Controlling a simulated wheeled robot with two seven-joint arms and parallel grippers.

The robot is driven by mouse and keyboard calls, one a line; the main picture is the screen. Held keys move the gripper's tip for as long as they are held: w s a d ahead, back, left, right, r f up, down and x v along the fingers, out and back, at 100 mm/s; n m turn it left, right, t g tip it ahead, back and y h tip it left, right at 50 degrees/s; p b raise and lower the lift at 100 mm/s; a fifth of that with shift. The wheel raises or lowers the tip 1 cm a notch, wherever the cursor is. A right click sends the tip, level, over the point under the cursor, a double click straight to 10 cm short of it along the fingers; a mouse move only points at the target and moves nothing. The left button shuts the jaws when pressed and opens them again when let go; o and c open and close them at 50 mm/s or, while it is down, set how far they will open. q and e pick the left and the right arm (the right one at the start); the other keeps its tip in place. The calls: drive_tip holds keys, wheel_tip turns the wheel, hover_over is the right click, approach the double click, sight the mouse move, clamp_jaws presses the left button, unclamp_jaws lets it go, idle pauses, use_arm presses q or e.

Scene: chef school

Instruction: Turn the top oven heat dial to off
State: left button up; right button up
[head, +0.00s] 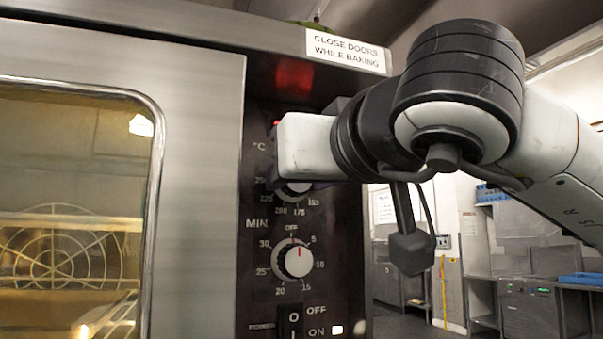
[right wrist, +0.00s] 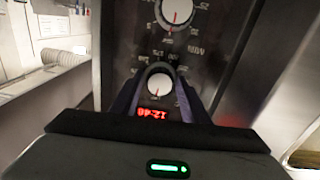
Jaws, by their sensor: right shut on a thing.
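The top oven heat dial (head: 297,188), marked °C, is on the dark control panel. In the head view my right gripper and wrist hide most of it; only its lower edge and some numbers show. In the right wrist view, which is upside down, the white dial (right wrist: 159,83) sits between the dark fingers of my right gripper (right wrist: 160,92). The gripper is shut on the dial. A short red mark shows on the dial face; the setting it points to is hidden. My left gripper is not in view.
Below is the MIN timer dial (head: 297,259), then the power switch (head: 293,322). The oven door with its glass window (head: 75,220) is at left, closed. A red digital display (right wrist: 152,113) shows in the wrist view. Open room lies right of the oven.

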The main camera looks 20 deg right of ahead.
drive_tip(key=shift+n, duration=0.7)
drive_tip(key=shift+f, duration=0.1)
drive_tip(key=o, duration=0.9)
drive_tip(key=shift+c, duration=0.2)
drive_tip(key=s+b, duration=0.2)
drive_tip(key=s, duration=0.8)
drive_tip(key=shift+s+d, duration=0.15)
